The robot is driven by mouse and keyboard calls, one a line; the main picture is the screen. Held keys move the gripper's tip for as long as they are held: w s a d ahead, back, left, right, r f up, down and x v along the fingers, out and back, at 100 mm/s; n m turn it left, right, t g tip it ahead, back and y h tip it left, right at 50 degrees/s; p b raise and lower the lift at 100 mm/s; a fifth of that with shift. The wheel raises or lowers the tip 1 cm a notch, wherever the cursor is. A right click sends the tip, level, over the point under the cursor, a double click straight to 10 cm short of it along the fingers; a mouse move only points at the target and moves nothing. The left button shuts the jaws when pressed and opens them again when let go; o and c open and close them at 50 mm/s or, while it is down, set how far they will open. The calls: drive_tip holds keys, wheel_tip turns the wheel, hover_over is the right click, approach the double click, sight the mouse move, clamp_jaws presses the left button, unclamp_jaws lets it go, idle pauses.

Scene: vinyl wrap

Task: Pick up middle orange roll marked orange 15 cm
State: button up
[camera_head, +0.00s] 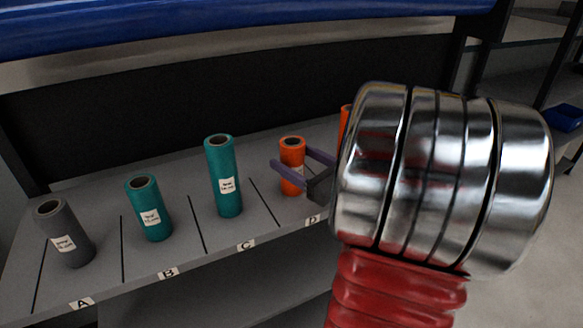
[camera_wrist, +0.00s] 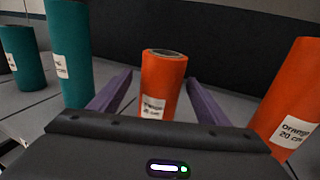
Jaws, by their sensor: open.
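An orange roll (camera_head: 292,153) stands upright in the slot marked D in the head view. In the wrist view this roll (camera_wrist: 163,80) is in the middle, with a white label (camera_wrist: 152,107) whose lower part is partly hidden; "orange" and a cm size are only partly legible. My gripper (camera_head: 291,157) is open, with its purple fingers on either side of the roll. In the wrist view the gripper (camera_wrist: 160,76) shows a finger left and right of the roll, with gaps; I see no grip on it.
A taller orange roll labelled Orange 20 cm (camera_wrist: 290,100) stands at the right, mostly hidden by my arm in the head view (camera_head: 345,122). Teal rolls stand in C (camera_head: 222,170) and B (camera_head: 148,205), a grey roll (camera_head: 65,235) in A. A dark back panel (camera_head: 100,130) rises behind the shelf.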

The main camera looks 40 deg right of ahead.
drive_tip(key=shift+w+r, duration=0.15)
drive_tip(key=shift+w, duration=2.45)
drive_tip(key=shift+c, duration=0.4)
drive_tip(key=c, duration=1.3)
drive_tip(key=shift+o, duration=0.2)
drive_tip(key=shift+r, duration=0.15)
wheel_tip(320, 180, up, 10)
